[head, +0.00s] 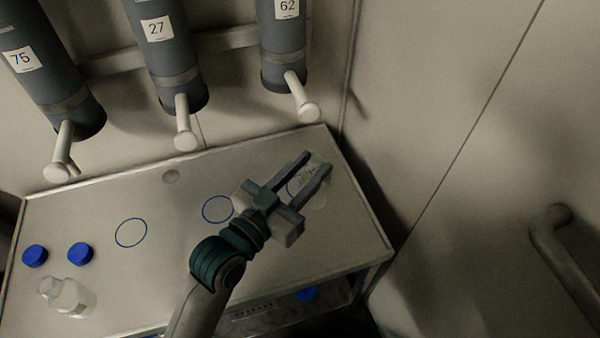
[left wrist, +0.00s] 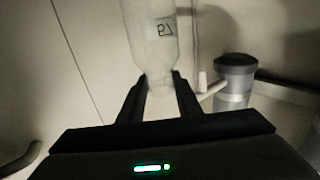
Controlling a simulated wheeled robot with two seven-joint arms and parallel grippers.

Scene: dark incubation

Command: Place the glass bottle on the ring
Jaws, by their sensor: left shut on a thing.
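My left gripper (head: 317,163) reaches over the right end of the table and is shut on a clear glass bottle (head: 320,196). In the left wrist view, the bottle (left wrist: 150,45) has a small marked label and sits between the fingertips (left wrist: 161,90). Three blue rings are drawn on the table: a left ring (head: 131,233), a middle ring (head: 217,209) and a right ring (head: 288,188), which is partly hidden by the gripper and bottle. The bottle is at the right ring; I cannot tell whether it touches the table. My right gripper is out of view.
Grey cylinders labelled 75 (head: 50,75), 27 (head: 165,50) and 62 (head: 283,45), with pale handles, hang above the back edge. A wall handle (head: 560,250) is at right.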

